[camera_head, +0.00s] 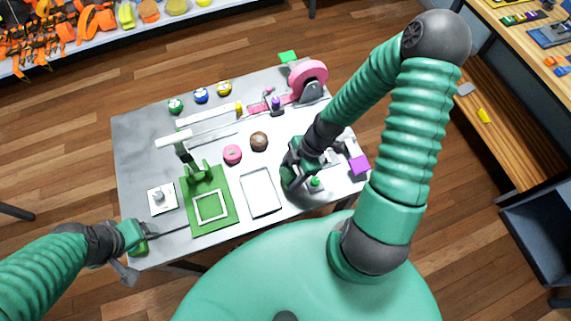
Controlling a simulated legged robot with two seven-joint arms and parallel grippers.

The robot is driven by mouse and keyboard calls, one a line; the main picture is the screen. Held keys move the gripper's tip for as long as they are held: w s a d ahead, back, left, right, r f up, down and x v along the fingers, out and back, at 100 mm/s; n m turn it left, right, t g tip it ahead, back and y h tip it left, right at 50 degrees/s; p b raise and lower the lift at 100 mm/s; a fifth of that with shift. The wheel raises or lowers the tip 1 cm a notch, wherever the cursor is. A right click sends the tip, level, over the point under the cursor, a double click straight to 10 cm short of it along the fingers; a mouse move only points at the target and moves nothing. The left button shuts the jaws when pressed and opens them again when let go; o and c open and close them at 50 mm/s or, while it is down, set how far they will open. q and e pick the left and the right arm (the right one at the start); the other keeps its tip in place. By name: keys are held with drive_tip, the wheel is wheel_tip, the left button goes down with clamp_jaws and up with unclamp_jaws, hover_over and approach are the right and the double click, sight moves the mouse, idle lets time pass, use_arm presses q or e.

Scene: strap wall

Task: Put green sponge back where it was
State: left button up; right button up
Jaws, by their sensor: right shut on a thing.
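My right gripper (297,178) is low over the right front part of the grey table (140,135). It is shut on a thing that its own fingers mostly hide. A small bright green thing (315,182) shows right beside its fingers; I cannot tell whether it is held or is the sponge. A flat bright green piece (288,56) lies at the table's back edge and could also be a sponge. My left gripper (137,240) is at the front left corner, and its fingers are too small to read.
A green board with a white square frame (222,192) and a white-rimmed tray (262,207) lie in front. A purple block (359,165), pink disc (232,154) and brown round thing (259,141) are nearby. A pink tape dispenser (309,77) stands at the back.

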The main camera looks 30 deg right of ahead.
drive_tip(key=w, duration=0.2)
drive_tip(key=w+d+p, duration=0.1)
drive_tip(key=w, duration=0.2)
drive_tip(key=shift+w+f, duration=0.1)
drive_tip(key=shift+f, duration=0.1)
wheel_tip(320, 180, down, 3)
drive_tip(key=shift+f+p, duration=0.2)
drive_tip(key=shift+p, duration=0.2)
drive_tip(key=shift+d+f, duration=0.1)
drive_tip(key=shift+d, duration=0.1)
drive_tip(key=o, duration=1.4)
